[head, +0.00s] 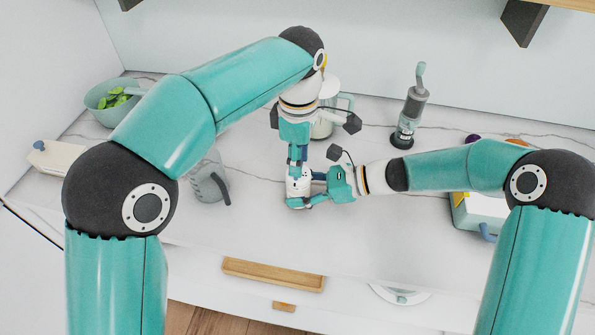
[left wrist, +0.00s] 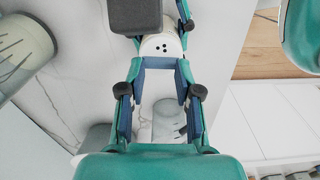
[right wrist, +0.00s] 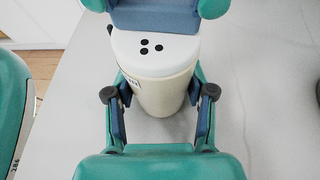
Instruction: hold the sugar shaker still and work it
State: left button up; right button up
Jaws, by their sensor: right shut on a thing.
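The sugar shaker (head: 298,187) is a cream cylinder with a white lid. Its lid has dark holes, seen in the right wrist view (right wrist: 155,50) and the left wrist view (left wrist: 162,47). It stands upright above the middle of the counter; I cannot tell whether its base touches it. My right gripper (head: 318,190) comes from the right and is shut around the shaker's body. My left gripper (head: 298,165) points down over the shaker. Its fingers are apart, with their tips close to the lid. I cannot tell whether they touch it. The shaker is partly hidden by the grippers.
A grey jug (head: 207,181) stands close on the left. A pale lidded pot (head: 327,112) is behind my left gripper. A grey upright device (head: 410,108) stands at the back. A bowl of leaves (head: 110,98) is far left, a pale box (head: 487,212) at right.

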pick_arm(q)
jog(key=shift+f, duration=0.85)
jog(key=o, duration=0.3)
jog(key=shift+r, duration=0.1)
